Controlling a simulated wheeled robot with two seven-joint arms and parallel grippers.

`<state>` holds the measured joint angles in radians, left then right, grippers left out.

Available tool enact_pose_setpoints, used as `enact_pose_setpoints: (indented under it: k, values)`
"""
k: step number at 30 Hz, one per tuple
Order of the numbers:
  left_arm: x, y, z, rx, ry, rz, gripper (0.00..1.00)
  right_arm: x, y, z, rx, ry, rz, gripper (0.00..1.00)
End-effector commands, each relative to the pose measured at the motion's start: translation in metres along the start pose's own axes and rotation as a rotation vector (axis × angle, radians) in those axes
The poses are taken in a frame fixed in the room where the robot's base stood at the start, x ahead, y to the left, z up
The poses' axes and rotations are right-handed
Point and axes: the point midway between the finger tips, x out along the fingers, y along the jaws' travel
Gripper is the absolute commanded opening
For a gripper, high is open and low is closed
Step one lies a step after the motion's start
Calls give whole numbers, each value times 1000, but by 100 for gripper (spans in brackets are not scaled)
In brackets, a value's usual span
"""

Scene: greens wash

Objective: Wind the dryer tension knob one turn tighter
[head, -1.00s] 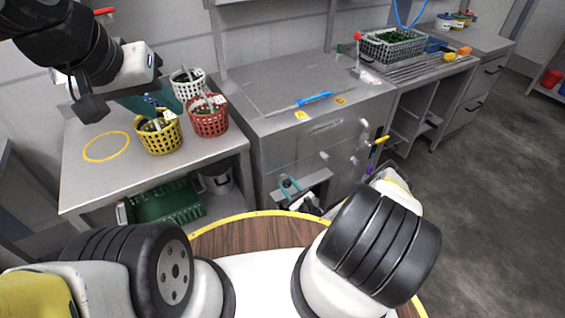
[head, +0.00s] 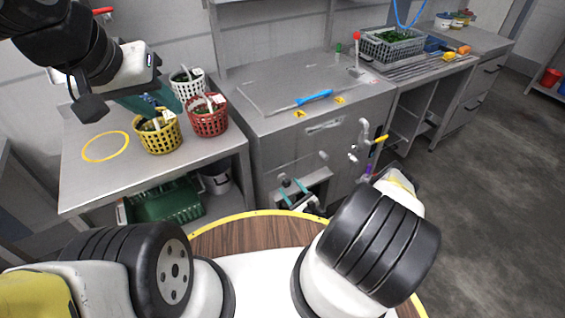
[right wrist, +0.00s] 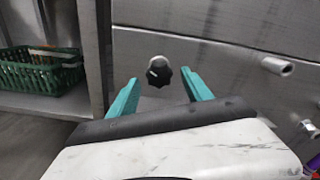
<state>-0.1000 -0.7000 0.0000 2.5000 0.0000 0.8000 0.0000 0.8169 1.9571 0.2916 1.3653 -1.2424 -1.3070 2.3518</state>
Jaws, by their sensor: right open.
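The black tension knob (right wrist: 159,72), with a lobed rim and a pale mark on its face, sits on the steel front of the dryer cabinet (right wrist: 215,50). In the right wrist view the two teal fingers of my right gripper (right wrist: 160,76) are apart, one either side below the knob, with nothing between them. I cannot tell whether they touch it. In the head view my right gripper (head: 295,187) is low against the cabinet front. My left gripper (head: 150,97) is at the upper left beside the baskets; its fingers are partly hidden.
A yellow basket (head: 158,140), a red basket (head: 208,117) and a white basket (head: 187,80) stand on the left table. A green crate (right wrist: 40,75) is beneath it. Pipe fittings (head: 363,135) stick out right of my right gripper. A blue handle (head: 314,97) lies on the cabinet top.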

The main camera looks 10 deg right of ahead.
Motion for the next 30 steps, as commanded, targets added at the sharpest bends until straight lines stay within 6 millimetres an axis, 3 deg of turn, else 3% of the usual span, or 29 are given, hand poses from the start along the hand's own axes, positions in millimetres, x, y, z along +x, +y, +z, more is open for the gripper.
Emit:
enact_pose_setpoints:
  k: [3,9,23,26,30]
  values:
    - [0,0,0,0,0,0,36,-22,0,-1,2,2,0,58]
    - [0,0,0,0,0,0,36,-47,0,-1,0,2,0,58]
    - [0,0,0,0,0,0,36,-52,1,0,-22,1,2,58]
    - [0,0,0,0,0,0,36,-53,5,-1,-121,5,6,58]
    - [0,0,0,0,0,0,36,-54,12,-4,-408,13,15,58]
